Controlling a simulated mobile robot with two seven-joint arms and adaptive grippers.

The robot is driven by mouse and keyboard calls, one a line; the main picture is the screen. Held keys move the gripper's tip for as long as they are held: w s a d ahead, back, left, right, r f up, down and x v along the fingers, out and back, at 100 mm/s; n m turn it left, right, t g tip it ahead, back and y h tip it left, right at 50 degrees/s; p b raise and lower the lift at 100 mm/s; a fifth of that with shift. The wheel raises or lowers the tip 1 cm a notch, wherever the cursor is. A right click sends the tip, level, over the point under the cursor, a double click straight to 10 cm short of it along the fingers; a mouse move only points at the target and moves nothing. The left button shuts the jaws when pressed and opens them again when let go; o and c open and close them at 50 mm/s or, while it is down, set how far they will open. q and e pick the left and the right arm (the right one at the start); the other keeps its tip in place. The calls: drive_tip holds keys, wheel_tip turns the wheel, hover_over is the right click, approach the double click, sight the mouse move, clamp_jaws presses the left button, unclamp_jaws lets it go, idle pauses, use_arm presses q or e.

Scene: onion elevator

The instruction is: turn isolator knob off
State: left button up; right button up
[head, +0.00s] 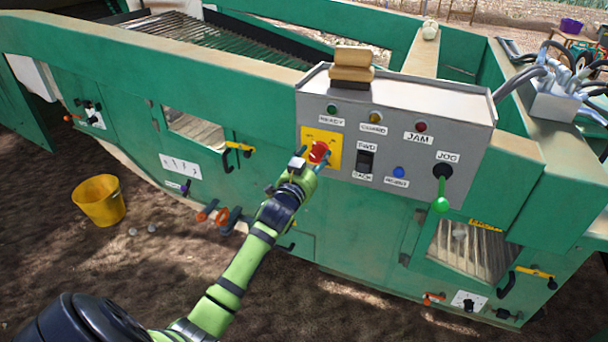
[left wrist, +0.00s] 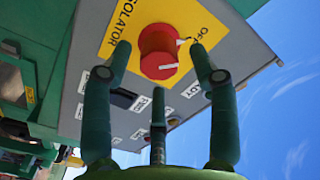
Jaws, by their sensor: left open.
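The red isolator knob (head: 319,151) sits on a yellow plate (head: 331,136) at the left of the grey control box. In the left wrist view the knob (left wrist: 158,50) stands out from the plate (left wrist: 140,13), which reads ISOLATOR and OFF. A white mark shows on the knob's face; its exact setting I cannot tell. My left gripper (head: 308,164) is at the knob. In the left wrist view its open fingers (left wrist: 158,58) stand on either side of the knob, with a third finger below. I cannot tell whether they touch it. My right gripper is not in view.
The grey control box (head: 470,122) also carries lamps, a black FWD/BACK switch (head: 365,161), a blue button (head: 399,172) and a green-tipped JOG lever (head: 441,190). A yellow bucket (head: 99,201) stands on the ground at left.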

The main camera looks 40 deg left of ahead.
use_arm(q)
drive_tip(key=v, duration=0.9)
drive_tip(key=shift+d, duration=0.1)
